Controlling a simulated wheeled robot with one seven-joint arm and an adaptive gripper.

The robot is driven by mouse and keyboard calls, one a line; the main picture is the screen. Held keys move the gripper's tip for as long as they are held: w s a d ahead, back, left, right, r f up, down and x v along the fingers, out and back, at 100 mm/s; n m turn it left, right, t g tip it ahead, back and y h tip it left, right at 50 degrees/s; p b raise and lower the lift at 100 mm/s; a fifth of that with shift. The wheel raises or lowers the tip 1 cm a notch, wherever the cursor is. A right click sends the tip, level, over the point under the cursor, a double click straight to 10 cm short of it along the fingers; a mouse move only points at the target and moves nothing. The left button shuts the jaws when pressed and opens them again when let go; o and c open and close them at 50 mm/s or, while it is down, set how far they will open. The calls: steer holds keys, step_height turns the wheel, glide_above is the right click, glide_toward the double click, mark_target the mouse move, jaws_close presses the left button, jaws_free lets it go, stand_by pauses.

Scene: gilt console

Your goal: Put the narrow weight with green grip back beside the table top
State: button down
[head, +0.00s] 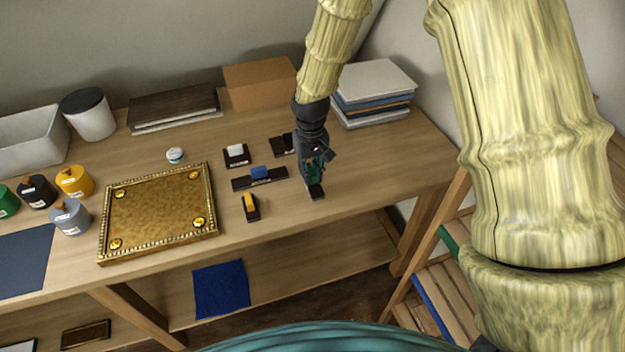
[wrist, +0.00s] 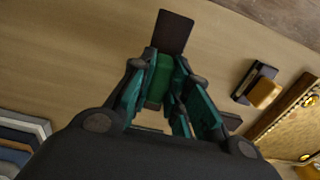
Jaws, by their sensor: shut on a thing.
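The narrow weight with green grip is a dark flat plate (head: 316,193) with a green block on top. In the wrist view its green grip (wrist: 160,80) is between my fingers and its dark plate (wrist: 174,32) sticks out past them. My gripper (head: 313,175) is shut on that grip at the right part of the wooden table. Whether the plate touches the wood cannot be told. The gilt table top (head: 160,212), an ornate gold panel with round corner studs, lies to the left, apart from the weight. Its edge shows in the wrist view (wrist: 290,115).
Between them stand weights with a yellow grip (head: 250,207), a blue grip (head: 260,176) and a white grip (head: 236,154). Another dark one (head: 283,146) is partly behind my gripper. Books (head: 372,90) and a cardboard box (head: 260,82) stand behind. Bare wood lies in front of the yellow-grip weight.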

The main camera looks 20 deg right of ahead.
mark_target(312, 182)
steer(key=shift+f+p, duration=0.55)
steer(key=shift+f, duration=1.45)
steer(key=shift+f, duration=0.15)
steer(key=c, duration=1.4)
jaws_free()
steer(key=shift+o, duration=0.2)
steer(key=shift+r+b, duration=1.75)
steer(key=shift+r, duration=4.4)
